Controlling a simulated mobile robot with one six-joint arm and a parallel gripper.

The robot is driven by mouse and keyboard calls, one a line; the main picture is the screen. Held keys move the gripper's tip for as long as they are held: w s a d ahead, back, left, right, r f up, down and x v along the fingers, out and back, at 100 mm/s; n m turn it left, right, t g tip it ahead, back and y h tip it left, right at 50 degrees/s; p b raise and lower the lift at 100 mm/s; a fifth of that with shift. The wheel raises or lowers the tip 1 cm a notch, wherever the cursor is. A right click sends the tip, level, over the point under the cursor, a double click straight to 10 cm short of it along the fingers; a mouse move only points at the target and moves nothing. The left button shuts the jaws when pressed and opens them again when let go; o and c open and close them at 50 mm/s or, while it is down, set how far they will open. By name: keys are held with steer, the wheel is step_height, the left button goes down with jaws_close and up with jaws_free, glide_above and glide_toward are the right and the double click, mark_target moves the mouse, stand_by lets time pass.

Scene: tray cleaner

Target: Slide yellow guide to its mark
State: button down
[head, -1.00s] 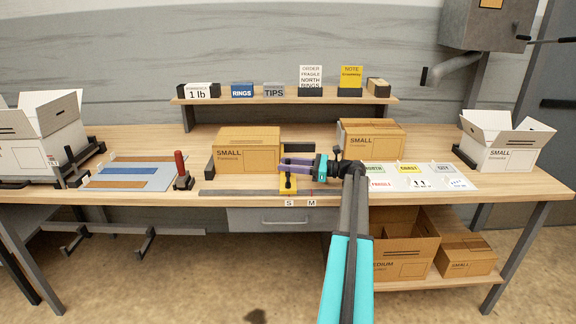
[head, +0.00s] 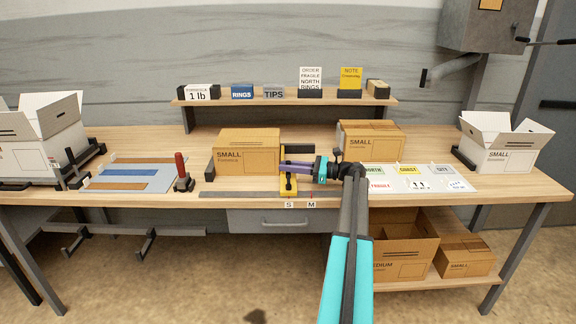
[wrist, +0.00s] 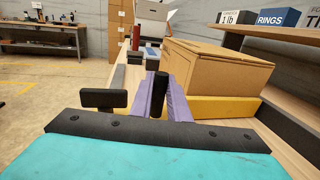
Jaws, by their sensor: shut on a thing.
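The yellow guide (head: 289,190) stands on the bench at the grey rail along the front edge, just above the S label (head: 289,205). The M label (head: 311,205) is to its right. My gripper (head: 289,166), with purple fingers, is shut on the guide's upright black handle. In the wrist view the handle (wrist: 158,95) stands between my fingers, and the yellow guide (wrist: 225,107) runs along the side of a closed cardboard box. The fingers partly hide the guide in the head view.
The SMALL box (head: 245,155) sits directly left of the guide. Another closed box (head: 370,139) stands right and behind. A red-handled tool (head: 181,172) stands to the left. Label cards (head: 408,178) lie to the right. The bench strip in front of the gripper is clear.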

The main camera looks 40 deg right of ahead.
stand_by(0.3)
steer(key=c, duration=1.7)
jaws_free()
steer(key=shift+s+d, duration=0.1)
steer(key=shift+s, duration=0.05)
steer(key=b+v, duration=0.1)
steer(key=v, duration=1.2)
steer(key=shift+s+d, duration=0.25)
steer(key=shift+r, duration=0.1)
